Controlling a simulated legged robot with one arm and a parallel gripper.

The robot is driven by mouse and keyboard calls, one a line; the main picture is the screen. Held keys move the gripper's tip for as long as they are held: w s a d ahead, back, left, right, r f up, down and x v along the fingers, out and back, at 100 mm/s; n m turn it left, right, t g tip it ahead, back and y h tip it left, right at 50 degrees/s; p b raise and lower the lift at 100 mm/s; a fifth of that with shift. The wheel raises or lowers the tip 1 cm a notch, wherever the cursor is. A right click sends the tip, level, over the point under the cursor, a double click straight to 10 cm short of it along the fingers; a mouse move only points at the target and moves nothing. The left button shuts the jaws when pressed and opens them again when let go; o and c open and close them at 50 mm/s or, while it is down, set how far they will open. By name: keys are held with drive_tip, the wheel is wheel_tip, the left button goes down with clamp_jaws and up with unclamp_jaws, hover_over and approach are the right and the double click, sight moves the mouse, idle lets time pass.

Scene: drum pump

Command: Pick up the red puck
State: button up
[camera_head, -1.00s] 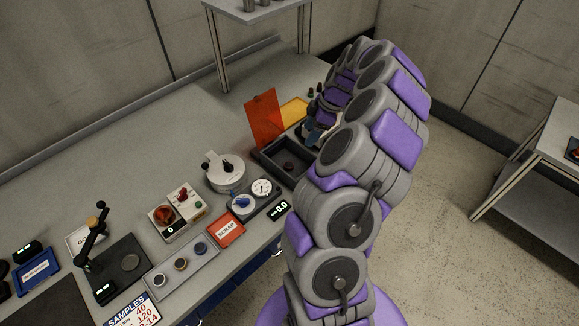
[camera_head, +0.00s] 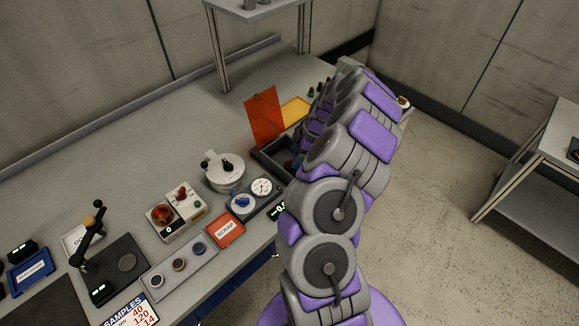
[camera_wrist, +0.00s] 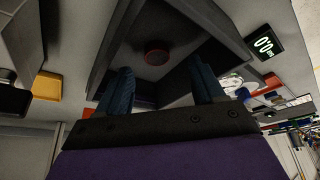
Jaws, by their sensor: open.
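The red puck (camera_wrist: 157,54) is a small dark red disc lying on the floor of a black open tray (camera_wrist: 103,52) in the wrist view. In the head view, the same tray (camera_head: 262,153) is at the right end of the bench, and my arm hides the puck there. My gripper (camera_wrist: 161,67) has two blue ribbed fingers spread apart, with nothing between them. In the wrist view the puck lies a little beyond the fingertips, between their lines. The head view shows the gripper only partly, at the tray, behind my arm.
An upright orange translucent panel (camera_head: 264,117) stands beside the tray's far left side. A yellow tray (camera_head: 295,110) lies behind it. A white round device (camera_head: 223,171), a gauge unit (camera_head: 261,188) and a red scrap tray (camera_head: 226,230) are left of the tray.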

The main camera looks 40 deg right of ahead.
sight(290, 164)
drive_tip(key=x, duration=0.3)
drive_tip(key=b+x, duration=0.1)
drive_tip(key=x, duration=0.1)
drive_tip(key=shift+w+d+r, duration=0.1)
drive_tip(key=shift+w, duration=0.15)
drive_tip(key=c, duration=1.1)
drive_tip(key=shift+r, duration=0.1)
drive_tip(key=shift+r+p, duration=0.6)
drive_tip(key=shift+r, duration=5.8)
